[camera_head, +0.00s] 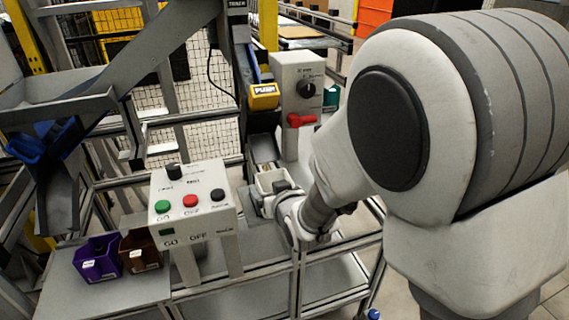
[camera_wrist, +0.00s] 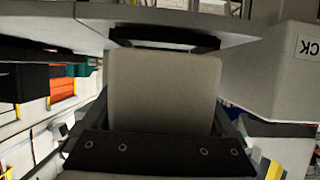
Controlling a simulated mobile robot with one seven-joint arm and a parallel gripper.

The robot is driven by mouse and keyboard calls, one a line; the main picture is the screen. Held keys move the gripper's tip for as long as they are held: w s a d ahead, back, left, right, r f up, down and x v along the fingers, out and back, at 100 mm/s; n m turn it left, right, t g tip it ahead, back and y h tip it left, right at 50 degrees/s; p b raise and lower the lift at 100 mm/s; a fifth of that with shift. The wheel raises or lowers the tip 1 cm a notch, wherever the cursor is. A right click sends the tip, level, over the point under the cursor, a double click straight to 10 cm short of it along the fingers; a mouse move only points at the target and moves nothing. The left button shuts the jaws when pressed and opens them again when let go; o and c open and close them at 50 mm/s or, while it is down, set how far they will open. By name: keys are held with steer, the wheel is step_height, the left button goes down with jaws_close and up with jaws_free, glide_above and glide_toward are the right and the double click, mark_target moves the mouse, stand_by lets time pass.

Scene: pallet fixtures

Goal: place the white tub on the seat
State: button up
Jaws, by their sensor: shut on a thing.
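The white tub (camera_head: 268,182) is in the middle of the head view, just right of the button box and partly hidden behind my gripper. My gripper (camera_head: 283,190) is shut on the tub at its near side. In the wrist view the tub's pale wall (camera_wrist: 163,90) fills the middle, between the fingers of my gripper (camera_wrist: 163,125). The seat is hard to make out; a narrow grey channel (camera_head: 262,150) shows just behind the tub. I cannot tell whether the tub touches a surface beneath it.
A button box (camera_head: 193,208) with green, red and black buttons stands left of the tub. A control post (camera_head: 298,105) with a red lever rises behind. Purple (camera_head: 97,260) and brown (camera_head: 140,252) bins sit at the lower left. A yellow push block (camera_head: 264,97) hangs above the channel.

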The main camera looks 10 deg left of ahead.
mark_target(270, 188)
steer(key=shift+w+a, duration=0.25)
steer(key=shift+w, duration=0.1)
steer(key=shift+w+a, duration=0.35)
steer(key=shift+w, duration=0.25)
steer(key=shift+w+a, duration=0.35)
steer(key=shift+w, duration=0.2)
steer(key=shift+f, duration=0.7)
steer(key=shift+f+b, duration=0.25)
steer(key=shift+b, duration=0.2)
steer(key=o, duration=1)
steer(key=shift+r, duration=0.1)
